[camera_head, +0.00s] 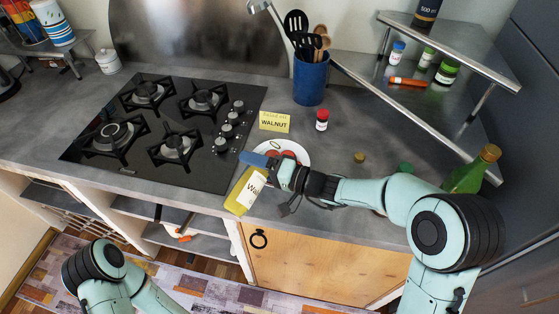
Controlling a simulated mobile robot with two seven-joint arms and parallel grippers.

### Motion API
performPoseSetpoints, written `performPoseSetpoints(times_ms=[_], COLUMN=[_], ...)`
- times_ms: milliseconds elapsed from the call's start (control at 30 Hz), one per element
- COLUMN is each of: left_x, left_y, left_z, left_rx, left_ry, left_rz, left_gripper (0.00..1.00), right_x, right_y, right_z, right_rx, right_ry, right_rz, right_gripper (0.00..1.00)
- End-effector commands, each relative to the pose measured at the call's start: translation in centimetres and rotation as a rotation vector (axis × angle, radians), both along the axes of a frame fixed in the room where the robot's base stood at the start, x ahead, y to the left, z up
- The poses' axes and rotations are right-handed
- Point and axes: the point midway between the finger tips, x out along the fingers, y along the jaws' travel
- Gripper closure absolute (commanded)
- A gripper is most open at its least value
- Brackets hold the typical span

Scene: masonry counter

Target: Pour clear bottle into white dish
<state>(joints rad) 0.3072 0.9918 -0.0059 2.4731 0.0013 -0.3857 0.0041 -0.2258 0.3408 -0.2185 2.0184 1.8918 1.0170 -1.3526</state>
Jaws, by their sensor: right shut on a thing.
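My right gripper (268,166) is shut on a clear bottle (241,201) with yellow contents and a white label that begins "Wal". The bottle is tilted in the picture and held at the counter's front edge, just right of the stove. The white dish (303,152) lies on the counter just behind my right gripper, which hides part of it. Something red shows in the dish. A blue piece (255,159) shows beside the gripper; I cannot tell what it belongs to. My left arm shows at the lower left, with its gripper out of view.
The black gas stove (160,133) is to the left. A yellow "WALNUT" card (274,122), a red-capped jar (322,120) and a blue utensil holder (310,80) stand behind the dish. A green bottle (470,172) stands at the right, below a corner shelf (455,50).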

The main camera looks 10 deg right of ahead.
Motion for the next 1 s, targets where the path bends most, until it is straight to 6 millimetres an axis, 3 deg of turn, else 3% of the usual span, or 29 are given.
performPoseSetpoints(times_ms=[1000], left_x=[-0.26], left_y=[0.0], left_z=[-0.59], left_rx=[0.0], left_ry=[0.003], left_rz=[0.0], left_gripper=[0.09], right_x=[-0.17], right_y=[0.19], right_z=[0.1], right_rx=[0.037], right_ry=[0.035], right_rz=[0.001], right_gripper=[0.85])
